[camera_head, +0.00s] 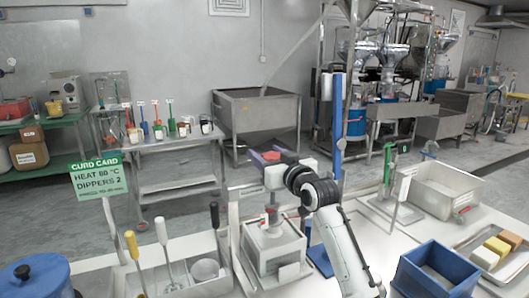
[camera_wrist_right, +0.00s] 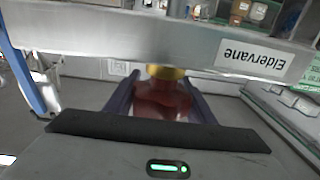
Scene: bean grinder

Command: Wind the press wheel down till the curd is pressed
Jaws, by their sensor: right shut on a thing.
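The press stands at the middle of the bench, with a steel crossbeam (camera_head: 248,189) over a pale box-shaped mould (camera_head: 276,252). A spindle with a red part (camera_head: 270,215) goes down toward the mould. A red wheel part (camera_head: 271,155) shows above the beam. In the right wrist view the red wheel part (camera_wrist_right: 163,99), with a brass collar, sits between my dark fingers by the beam (camera_wrist_right: 120,48) labelled "Eldervane". My right gripper (camera_head: 260,160) is shut on it. The curd is hidden inside the mould. My left gripper is out of view.
A tray (camera_head: 185,262) with long-handled tools stands left of the press. A blue post (camera_head: 338,110) rises behind my right arm.

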